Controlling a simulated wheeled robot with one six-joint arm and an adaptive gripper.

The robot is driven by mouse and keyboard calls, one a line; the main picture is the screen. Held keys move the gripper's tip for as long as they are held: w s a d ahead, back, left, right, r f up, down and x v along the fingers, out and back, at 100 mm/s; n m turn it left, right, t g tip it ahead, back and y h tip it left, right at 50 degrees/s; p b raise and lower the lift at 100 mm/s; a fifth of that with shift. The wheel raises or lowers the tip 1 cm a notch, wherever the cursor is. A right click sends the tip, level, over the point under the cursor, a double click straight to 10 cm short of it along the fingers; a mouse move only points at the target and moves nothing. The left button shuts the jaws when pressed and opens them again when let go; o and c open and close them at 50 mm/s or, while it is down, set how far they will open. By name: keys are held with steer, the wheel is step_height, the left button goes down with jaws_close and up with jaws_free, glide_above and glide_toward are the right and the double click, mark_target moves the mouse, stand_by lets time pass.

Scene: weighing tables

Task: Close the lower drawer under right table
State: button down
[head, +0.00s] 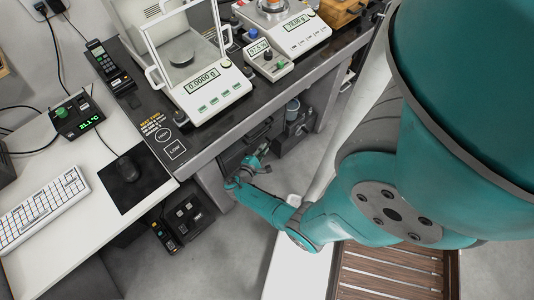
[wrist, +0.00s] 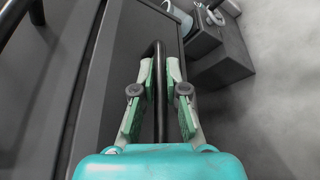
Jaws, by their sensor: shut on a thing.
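The drawer unit under the table shows as a dark front (head: 232,155) in the head view, partly hidden by my gripper. In the wrist view the dark grey drawer front (wrist: 130,38) fills the middle left. A black bar handle (wrist: 159,52) stands out from it. My gripper (wrist: 159,68) has its two green-padded fingers on either side of this handle and is shut on it. In the head view my gripper (head: 241,178) is low in front of the drawer unit. How far the drawer stands out is hard to tell.
Another dark bar (wrist: 14,18) crosses the wrist view's upper left corner. Dark grey boxes (wrist: 205,40) and a pale cylinder lie beyond the drawer. The table above carries a balance (head: 210,92) and a scale (head: 285,30). Grey floor (head: 235,235) is open in front.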

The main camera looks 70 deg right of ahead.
steer(key=shift+w, duration=0.25)
steer(key=c, duration=1.5)
jaws_free()
steer(key=shift+d, duration=0.1)
steer(key=v, duration=1.2)
